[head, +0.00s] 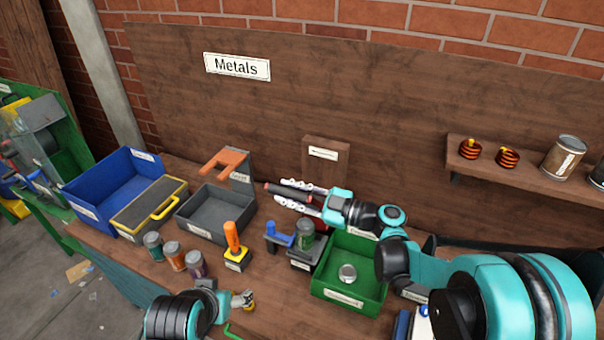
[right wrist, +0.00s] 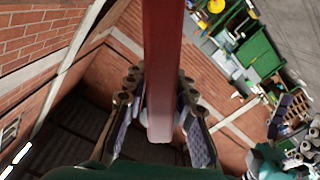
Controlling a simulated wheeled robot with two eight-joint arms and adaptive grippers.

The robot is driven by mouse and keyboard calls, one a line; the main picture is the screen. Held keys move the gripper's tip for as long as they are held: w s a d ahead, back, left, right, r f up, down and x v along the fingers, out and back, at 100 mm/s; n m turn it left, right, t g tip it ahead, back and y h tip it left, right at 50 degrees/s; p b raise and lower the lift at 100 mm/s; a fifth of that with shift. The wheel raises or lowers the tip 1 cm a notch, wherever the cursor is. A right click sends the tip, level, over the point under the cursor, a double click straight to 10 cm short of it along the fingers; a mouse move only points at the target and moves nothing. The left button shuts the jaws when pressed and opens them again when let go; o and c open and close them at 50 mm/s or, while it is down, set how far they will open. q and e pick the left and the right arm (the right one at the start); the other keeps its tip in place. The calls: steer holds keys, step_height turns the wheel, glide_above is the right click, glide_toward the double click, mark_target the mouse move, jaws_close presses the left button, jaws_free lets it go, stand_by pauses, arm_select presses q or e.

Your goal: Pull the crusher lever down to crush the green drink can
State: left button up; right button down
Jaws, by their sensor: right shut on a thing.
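The green drink can (head: 305,231) stands upright in a small dark crusher base (head: 303,258) on the bench, beside a blue piece. My right gripper (head: 287,195) is above and slightly left of the can. It is shut on the crusher lever (head: 282,190), a dark bar with red ends that lies between its fingers. In the right wrist view the lever (right wrist: 164,70) is a red bar running up between the two fingers (right wrist: 160,110). My left gripper (head: 243,299) is low near the bench front, its fingers small and unclear.
A green bin (head: 375,306) with a metal lid-like disc stands right of the crusher. A grey tray (head: 185,222), an orange-handled tool (head: 232,238) and several cans (head: 174,256) are to the left. A blue bin (head: 88,211) is farther left. A shelf (head: 530,172) is at right.

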steer(key=s+a+f+n+b, duration=0.3)
steer(key=s+f+b, duration=0.4)
steer(key=f, duration=0.3)
steer(key=shift+s+f+b, duration=0.3)
steer(key=shift+s+f, duration=0.1)
steer(key=shift+s, duration=0.1)
steer(key=shift+a, duration=0.1)
steer(key=c, duration=1.3)
jaws_free()
steer(key=shift+o, duration=0.2)
steer(key=v, duration=1.2)
